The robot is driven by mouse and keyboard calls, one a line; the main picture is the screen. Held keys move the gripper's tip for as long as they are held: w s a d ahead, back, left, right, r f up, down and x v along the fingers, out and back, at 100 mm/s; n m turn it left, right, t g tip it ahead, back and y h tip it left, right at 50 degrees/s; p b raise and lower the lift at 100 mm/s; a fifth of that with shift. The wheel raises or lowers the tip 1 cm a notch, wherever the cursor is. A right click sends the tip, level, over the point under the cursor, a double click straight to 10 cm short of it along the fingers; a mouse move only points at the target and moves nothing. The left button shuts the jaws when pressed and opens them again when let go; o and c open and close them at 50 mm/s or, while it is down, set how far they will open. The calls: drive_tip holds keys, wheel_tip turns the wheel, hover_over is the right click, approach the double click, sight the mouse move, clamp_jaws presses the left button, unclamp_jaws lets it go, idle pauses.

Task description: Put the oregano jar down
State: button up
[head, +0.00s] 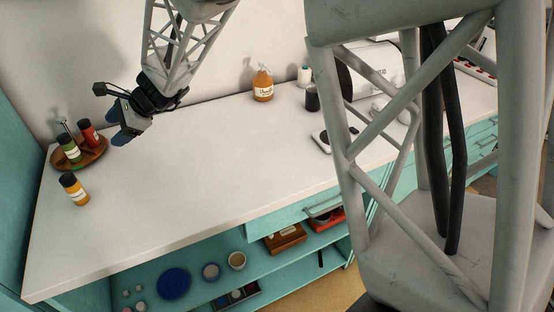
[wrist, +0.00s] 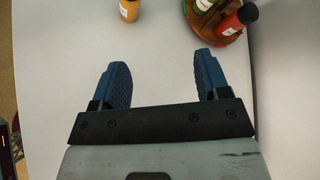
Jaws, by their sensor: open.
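A green jar with a dark lid (head: 70,150) stands on a round wooden tray (head: 94,155) at the left of the counter; its label is too small to read, so I cannot confirm it is the oregano. The green jar is partly cut off at the top of the wrist view (wrist: 204,4). A red jar (head: 90,134) stands beside it on the tray. A yellow-orange jar (head: 76,192) stands on the bare counter in front of the tray. My gripper (head: 116,124) is open and empty, above the counter to the right of the tray, apart from all three jars.
The white counter (head: 190,180) is clear in the middle. An orange-brown bottle (head: 263,86), a dark cup (head: 312,98) and a white appliance (head: 372,75) stand toward the back right. The wall is close behind. Open shelves with a blue plate (head: 173,284) are below.

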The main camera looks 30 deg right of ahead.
drive_tip(key=s+d+r+n+h, duration=0.1)
drive_tip(key=s+d+n+h, duration=0.2)
drive_tip(key=s+d+n, duration=0.2)
drive_tip(key=s+d+r+n+h, duration=0.1)
drive_tip(key=s+d+n+h, duration=0.3)
drive_tip(key=s+d, duration=0.8)
drive_tip(key=s+d+r+n+h, duration=0.1)
drive_tip(key=s+d+n+h, duration=0.2)
drive_tip(key=s, duration=1.7)
drive_tip(key=d+n, duration=0.3)
drive_tip(key=d, duration=0.3)
drive_tip(key=shift+d+r+h, duration=0.25)
drive_tip(key=shift+r+h, duration=0.15)
drive_tip(key=shift+s, duration=0.1)
